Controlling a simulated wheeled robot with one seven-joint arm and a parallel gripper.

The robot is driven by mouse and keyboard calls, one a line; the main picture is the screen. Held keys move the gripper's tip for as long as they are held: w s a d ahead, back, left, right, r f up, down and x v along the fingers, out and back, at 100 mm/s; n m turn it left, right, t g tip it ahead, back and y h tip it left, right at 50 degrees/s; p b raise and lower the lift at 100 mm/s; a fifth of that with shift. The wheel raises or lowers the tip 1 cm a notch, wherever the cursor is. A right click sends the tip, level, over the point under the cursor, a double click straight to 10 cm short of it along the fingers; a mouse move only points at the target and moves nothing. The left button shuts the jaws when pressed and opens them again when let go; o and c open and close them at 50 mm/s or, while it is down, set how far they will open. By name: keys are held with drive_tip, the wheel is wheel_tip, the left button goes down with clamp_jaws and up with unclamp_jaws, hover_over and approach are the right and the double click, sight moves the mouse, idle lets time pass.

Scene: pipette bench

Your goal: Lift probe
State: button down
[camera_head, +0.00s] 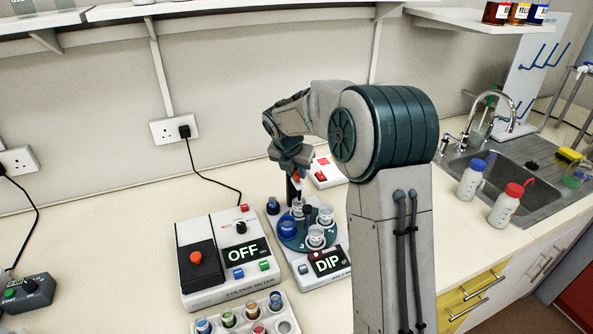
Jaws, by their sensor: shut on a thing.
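My gripper (294,172) is above the back left of the round teal turntable (301,241) and is shut on the probe (290,190). The probe shows as a dark upright piece with an orange-red part near the jaws; its lower end is hard to make out. The turntable sits on a white unit whose display (327,263) reads DIP. Clear beakers and a blue one (287,226) stand on the turntable. My arm hides the unit's right side.
A colour meter (217,258) reading OFF stands left of the turntable unit. A rack of coloured vials (245,319) is in front. A white box with red parts (326,173) is behind. Two wash bottles (507,205) stand by the sink (528,172) at right. The counter's left is mostly clear.

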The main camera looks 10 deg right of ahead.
wheel_tip(320, 180, up, 2)
drive_tip(key=shift+r+p, duration=0.2)
drive_tip(key=shift+p, duration=0.4)
drive_tip(key=shift+w, duration=0.15)
drive_tip(key=c, duration=1.5)
unclamp_jaws()
drive_tip(key=shift+r, duration=0.1)
drive_tip(key=b+v, duration=0.1)
drive_tip(key=v, duration=1.3)
drive_tip(key=shift+s+b, duration=0.2)
drive_tip(key=shift+b, duration=0.15)
